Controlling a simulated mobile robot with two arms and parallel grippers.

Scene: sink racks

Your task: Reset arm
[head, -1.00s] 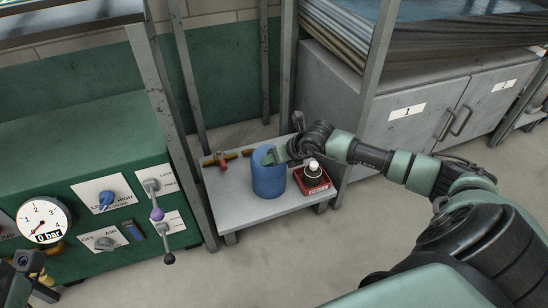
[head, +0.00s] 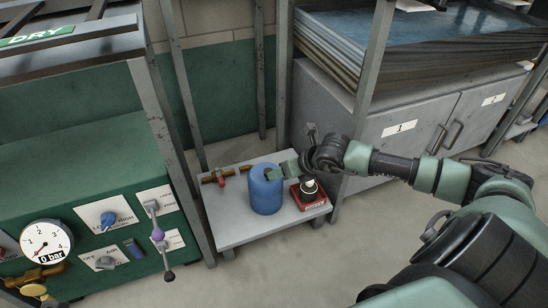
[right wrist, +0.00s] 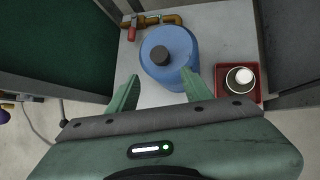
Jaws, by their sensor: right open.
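My right gripper (right wrist: 156,92) is open and empty in the right wrist view, with its two green fingers apart. A blue jug (right wrist: 171,72) with a black cap stands upright just beyond the fingertips, and the right fingertip overlaps its near edge in the picture. In the head view the right gripper (head: 278,172) is at the upper right side of the blue jug (head: 266,197), which stands on a small grey table (head: 232,228). Whether they touch is unclear. My left gripper is not in view.
A red tray (head: 312,207) with a white-topped dark bottle (head: 309,187) sits right of the jug. A brass pipe fitting with a red handle (head: 222,179) lies behind it. A green control panel (head: 85,215) stands left, grey cabinets (head: 395,130) right. Metal posts flank the table.

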